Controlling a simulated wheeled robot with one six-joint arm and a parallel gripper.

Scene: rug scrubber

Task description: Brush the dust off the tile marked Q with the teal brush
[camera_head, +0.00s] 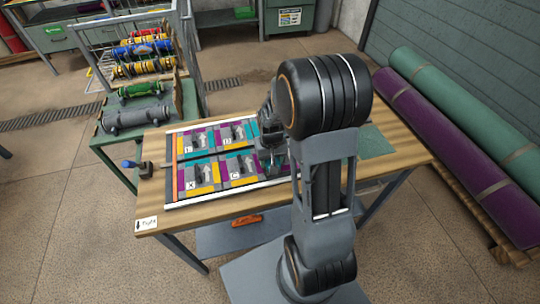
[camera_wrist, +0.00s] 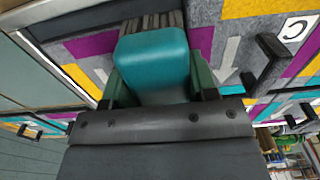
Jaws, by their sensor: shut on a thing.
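The teal brush (camera_wrist: 152,50) is clamped between the green-edged jaws of my gripper (camera_wrist: 158,88) in the wrist view. Its dark bristles (camera_wrist: 168,20) point toward the patterned tiles; I cannot tell whether they touch. In the head view my gripper (camera_head: 272,160) is at the right part of the tile board, and the brush is mostly hidden there. I read no Q; my arm covers the board's right part. The tile marked C (camera_head: 237,178) is left of my gripper, and its label also shows in the wrist view (camera_wrist: 296,29). Grey areas with pale arrows lie on the tiles.
The board lies on a wooden table (camera_head: 400,150). A blue-knobbed handle (camera_head: 130,164) is at its left. A green sheet (camera_head: 374,142) lies right of my arm. A green side table (camera_head: 118,140) and a spool rack (camera_head: 140,52) stand left; rolled rugs (camera_head: 450,150) lie right.

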